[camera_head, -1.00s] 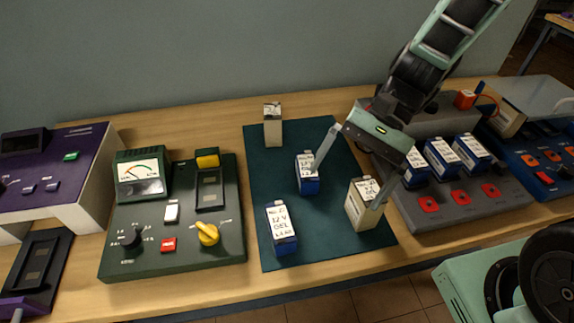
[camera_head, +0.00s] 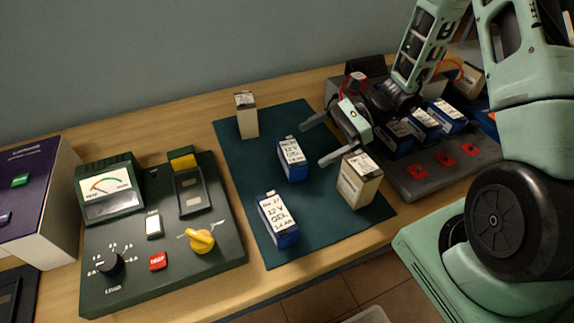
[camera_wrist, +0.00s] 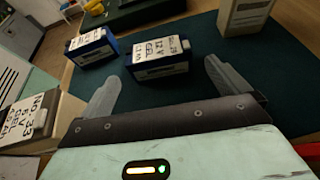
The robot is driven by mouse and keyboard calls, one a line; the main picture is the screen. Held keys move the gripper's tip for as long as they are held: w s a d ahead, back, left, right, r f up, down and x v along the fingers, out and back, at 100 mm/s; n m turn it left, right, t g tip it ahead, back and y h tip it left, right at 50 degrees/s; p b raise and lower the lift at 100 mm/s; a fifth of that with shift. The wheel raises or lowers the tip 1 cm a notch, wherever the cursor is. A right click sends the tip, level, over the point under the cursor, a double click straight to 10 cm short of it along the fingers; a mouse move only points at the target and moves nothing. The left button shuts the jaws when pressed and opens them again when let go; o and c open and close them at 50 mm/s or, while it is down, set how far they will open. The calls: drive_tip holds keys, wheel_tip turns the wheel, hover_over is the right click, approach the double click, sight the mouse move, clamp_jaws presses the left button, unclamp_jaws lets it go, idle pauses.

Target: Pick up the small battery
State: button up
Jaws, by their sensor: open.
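Two blue batteries with white labels stand on the dark green mat (camera_head: 238,165). The middle blue battery (camera_head: 292,159) looks a little smaller than the front blue battery (camera_head: 278,220). A beige battery (camera_head: 359,182) stands at the right front and a narrower beige one (camera_head: 247,116) at the back. My gripper (camera_head: 318,140) is open and empty, right of the middle blue battery, its fingers pointing left. In the wrist view, that blue battery (camera_wrist: 158,60) lies ahead between the open fingers, apart from them. The front blue battery (camera_wrist: 91,48) shows beyond, at the left.
The right-front beige battery (camera_wrist: 35,118) is close beside my left finger in the wrist view. A green tester panel (camera_head: 130,245) is left of the mat. A grey rack (camera_head: 430,178) with several blue batteries and red buttons is at the right.

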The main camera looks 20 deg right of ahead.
sight(292, 153)
drive_tip(key=p+x, duration=0.2)
drive_tip(key=x, duration=0.5)
drive_tip(key=shift+s+a+f, duration=0.1)
drive_tip(key=shift+a+f, duration=0.05)
drive_tip(key=shift+a, duration=0.1)
drive_tip(key=shift+c, duration=0.3)
drive_tip(key=c, duration=1)
drive_tip(key=shift+c, duration=0.6)
drive_tip(key=shift+r, duration=0.2)
